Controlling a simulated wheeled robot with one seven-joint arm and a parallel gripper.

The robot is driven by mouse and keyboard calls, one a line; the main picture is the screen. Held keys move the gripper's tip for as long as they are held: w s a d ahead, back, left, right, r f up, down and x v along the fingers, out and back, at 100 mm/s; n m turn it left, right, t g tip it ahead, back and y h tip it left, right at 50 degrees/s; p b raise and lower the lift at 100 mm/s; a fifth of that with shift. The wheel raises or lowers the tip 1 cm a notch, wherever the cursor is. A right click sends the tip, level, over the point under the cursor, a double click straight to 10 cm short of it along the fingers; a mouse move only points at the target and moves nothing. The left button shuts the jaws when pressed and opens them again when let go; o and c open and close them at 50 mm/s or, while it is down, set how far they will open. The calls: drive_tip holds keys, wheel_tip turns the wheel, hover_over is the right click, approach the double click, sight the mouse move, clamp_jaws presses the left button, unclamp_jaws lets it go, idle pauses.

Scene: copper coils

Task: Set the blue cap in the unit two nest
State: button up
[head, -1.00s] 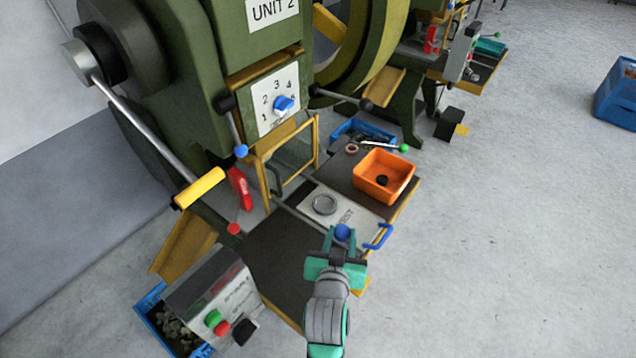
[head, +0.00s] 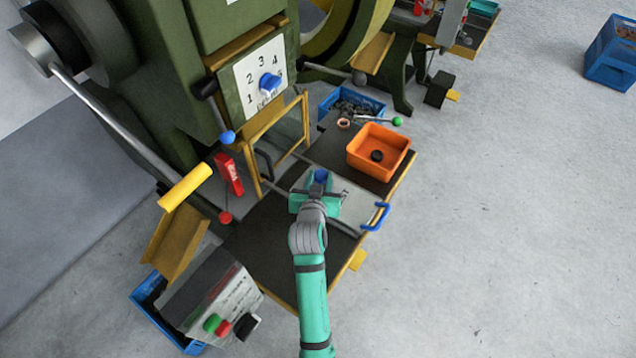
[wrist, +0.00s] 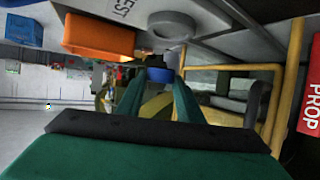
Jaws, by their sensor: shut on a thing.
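The blue cap (head: 321,174) is between the fingertips of my gripper (head: 318,186), which is shut on it. In the wrist view the cap (wrist: 160,73) shows at the far end of the two green fingers. The nest is a round grey ring (wrist: 172,25) on a pale plate, seen beyond the cap in the wrist view. In the head view my gripper and the cap cover the ring; the plate (head: 352,208) shows around them. I cannot tell how high the cap is above the nest.
An orange bin (head: 379,150) with a dark piece inside stands right behind the plate. A yellow guard frame (head: 253,165) stands close on the left, near a red prop (head: 229,174). A blue handle (head: 376,216) is at the plate's right edge. Dark table (head: 262,240) is clear at front left.

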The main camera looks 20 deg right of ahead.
sight(317, 182)
drive_tip(key=w+f, duration=0.2)
drive_tip(key=f, duration=0.1)
drive_tip(key=shift+w+d+f, duration=0.15)
drive_tip(key=shift+w, duration=0.25)
drive_tip(key=shift+f, duration=1.5)
drive_tip(key=shift+f, duration=0.45)
